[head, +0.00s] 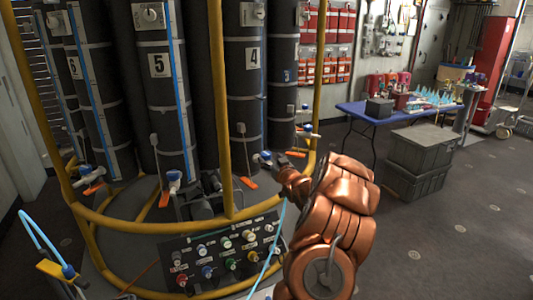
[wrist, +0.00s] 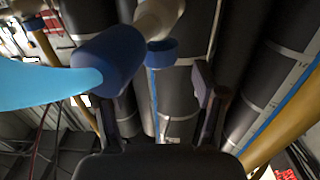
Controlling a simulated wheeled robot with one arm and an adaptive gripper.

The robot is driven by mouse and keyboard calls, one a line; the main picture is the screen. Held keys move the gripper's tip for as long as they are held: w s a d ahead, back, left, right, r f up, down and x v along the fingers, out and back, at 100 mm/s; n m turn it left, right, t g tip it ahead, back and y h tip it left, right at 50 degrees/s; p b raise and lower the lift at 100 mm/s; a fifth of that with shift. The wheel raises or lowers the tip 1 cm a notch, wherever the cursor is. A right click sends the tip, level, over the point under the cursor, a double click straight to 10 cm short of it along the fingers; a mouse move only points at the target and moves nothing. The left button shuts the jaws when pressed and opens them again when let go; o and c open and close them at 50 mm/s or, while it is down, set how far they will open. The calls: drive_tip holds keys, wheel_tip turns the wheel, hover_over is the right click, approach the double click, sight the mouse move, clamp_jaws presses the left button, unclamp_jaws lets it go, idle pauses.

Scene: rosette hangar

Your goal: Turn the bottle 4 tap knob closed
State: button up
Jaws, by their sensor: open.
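Bottle 4 (head: 246,90) is a tall dark cylinder with a white "4" label, standing behind the yellow rail. Low in front of it is a tap with a blue part (head: 266,156) and an orange piece (head: 248,182). My gripper (head: 281,164) is beside this tap on its right, small and partly hidden by my copper arm. In the wrist view my open gripper (wrist: 160,108) has one dark finger on each side, with nothing seen held. A blue knob (wrist: 161,53) on a white pipe (wrist: 158,18) lies ahead, between and beyond the fingers. I cannot tell whether anything touches.
A yellow rail frame (head: 222,110) runs between bottles and floor. A light blue hose (wrist: 40,84) with a dark blue connector (wrist: 108,60) crosses the wrist view's left. A knob panel (head: 225,252) is below. Grey crates (head: 420,150) and a blue table (head: 360,115) stand right.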

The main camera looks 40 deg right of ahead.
sight(268, 156)
drive_tip(key=p+x, duration=0.1)
drive_tip(key=x, duration=0.2)
drive_tip(key=shift+w+d+r, duration=0.1)
drive_tip(key=shift+w+d, duration=0.15)
drive_tip(key=shift+w, duration=0.25)
drive_tip(key=shift+w+d+p, duration=0.1)
drive_tip(key=shift+w+p, duration=0.2)
drive_tip(key=shift+w, duration=0.05)
drive_tip(key=c, duration=1.2)
drive_tip(key=shift+o, duration=0.2)
